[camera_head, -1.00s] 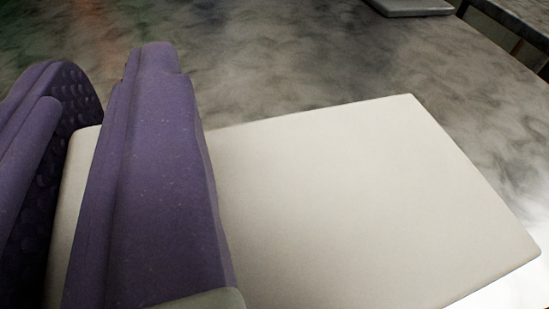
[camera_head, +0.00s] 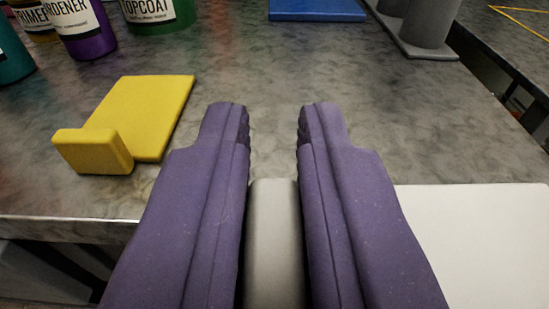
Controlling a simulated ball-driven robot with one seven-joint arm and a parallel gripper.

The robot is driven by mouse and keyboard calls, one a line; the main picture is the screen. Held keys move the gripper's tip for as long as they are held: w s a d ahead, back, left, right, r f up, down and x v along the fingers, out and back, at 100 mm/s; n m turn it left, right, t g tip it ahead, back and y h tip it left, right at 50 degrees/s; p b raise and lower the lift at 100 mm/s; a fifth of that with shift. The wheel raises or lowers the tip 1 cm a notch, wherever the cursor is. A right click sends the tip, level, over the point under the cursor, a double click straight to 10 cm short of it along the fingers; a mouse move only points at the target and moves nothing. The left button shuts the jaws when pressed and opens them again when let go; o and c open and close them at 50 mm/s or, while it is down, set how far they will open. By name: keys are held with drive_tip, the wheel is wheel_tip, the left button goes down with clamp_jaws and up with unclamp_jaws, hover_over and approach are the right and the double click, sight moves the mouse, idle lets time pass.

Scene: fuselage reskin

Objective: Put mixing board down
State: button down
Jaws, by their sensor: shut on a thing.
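The mixing board is a flat white board (camera_head: 475,240) at the lower right, running behind my gripper's right finger. My gripper (camera_head: 274,125) has two purple fingers reaching up from the bottom of the view. They are shut on a pale grey-white block (camera_head: 273,245), which looks like the board's handle. The join between block and board is hidden by the right finger. The board looks level with the grey mottled table (camera_head: 270,75), near its front edge. I cannot tell whether its underside touches the table.
A yellow spreader-like piece (camera_head: 145,115) with a raised block lies left of my gripper. Labelled purple (camera_head: 88,30) and green (camera_head: 160,20) bottles stand at the back left. A blue slab (camera_head: 317,9) and grey cylinders on a base (camera_head: 428,30) are behind. The table between is clear.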

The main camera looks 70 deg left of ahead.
drive_tip(key=v, duration=0.3)
drive_tip(key=shift+d+f, duration=0.1)
drive_tip(key=w+d+m+t+h, duration=0.1)
drive_tip(key=w+t, duration=0.1)
drive_tip(key=w+d+m+t+h, duration=0.1)
drive_tip(key=w+m+t, duration=0.1)
drive_tip(key=w+d+m+t+h+b, duration=0.1)
drive_tip(key=w+h, duration=0.1)
drive_tip(key=w, duration=0.1)
drive_tip(key=shift+d+f+m+t, duration=0.35)
drive_tip(key=shift+f+m+t, duration=0.05)
drive_tip(key=w+d+f+m+t+h+b, duration=0.1)
drive_tip(key=w+d+m+t+h, duration=0.1)
drive_tip(key=w+d+m+h, duration=0.25)
drive_tip(key=w+d+m+t+h+b, duration=0.1)
drive_tip(key=d+m+t+h, duration=0.25)
drive_tip(key=d+h, duration=0.3)
drive_tip(key=shift+m+g, duration=0.3)
drive_tip(key=shift+g, duration=0.15)
drive_tip(key=s, duration=0.1)
drive_tip(key=s+r, duration=0.1)
drive_tip(key=s+d, duration=0.1)
drive_tip(key=shift+s+r, duration=0.4)
drive_tip(key=shift+d, duration=0.1)
